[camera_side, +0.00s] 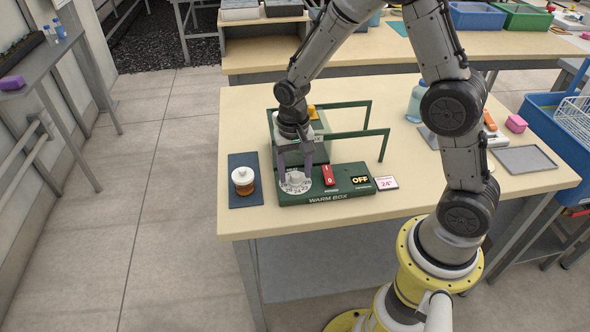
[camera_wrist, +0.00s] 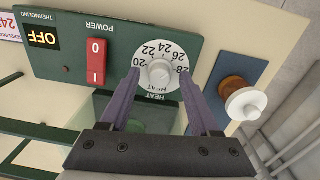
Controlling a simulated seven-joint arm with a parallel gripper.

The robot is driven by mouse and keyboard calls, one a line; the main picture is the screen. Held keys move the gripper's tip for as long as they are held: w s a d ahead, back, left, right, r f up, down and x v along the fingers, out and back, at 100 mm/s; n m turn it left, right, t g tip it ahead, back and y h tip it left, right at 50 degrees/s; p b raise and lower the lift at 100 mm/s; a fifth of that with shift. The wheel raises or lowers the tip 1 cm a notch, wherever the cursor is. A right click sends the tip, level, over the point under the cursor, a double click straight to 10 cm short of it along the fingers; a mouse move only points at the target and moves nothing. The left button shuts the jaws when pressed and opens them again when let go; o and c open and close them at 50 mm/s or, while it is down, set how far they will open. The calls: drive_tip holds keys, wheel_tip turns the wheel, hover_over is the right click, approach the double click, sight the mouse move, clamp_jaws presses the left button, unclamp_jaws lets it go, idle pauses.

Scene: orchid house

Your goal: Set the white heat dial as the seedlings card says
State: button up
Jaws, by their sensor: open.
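The white heat dial (camera_side: 296,183) is on the front panel of the green warm box (camera_side: 340,196). In the wrist view, its round knob (camera_wrist: 160,74) stands in a white scale marked 20 to 28; the knob's setting is too small to tell. The seedlings card (camera_side: 387,183) right of the panel reads 24°; its edge (camera_wrist: 9,27) shows in the wrist view. My gripper (camera_wrist: 162,78) is open, its two purple fingers on either side of the knob. I cannot tell whether they touch it. In the side view, my fingers (camera_side: 297,172) partly hide the dial.
A red power switch (camera_wrist: 96,62) and a display reading OFF (camera_wrist: 43,38) sit beside the dial. A white-capped amber jar (camera_side: 243,181) stands on a dark mat (camera_side: 246,200) to the left. Green rails (camera_side: 345,133) rise behind the panel. A bottle (camera_side: 415,103) stands farther right.

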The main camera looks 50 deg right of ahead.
clamp_jaws()
drive_tip(key=shift+n, duration=0.3)
drive_tip(key=n, duration=0.3)
drive_tip(key=shift+n, duration=2)
unclamp_jaws()
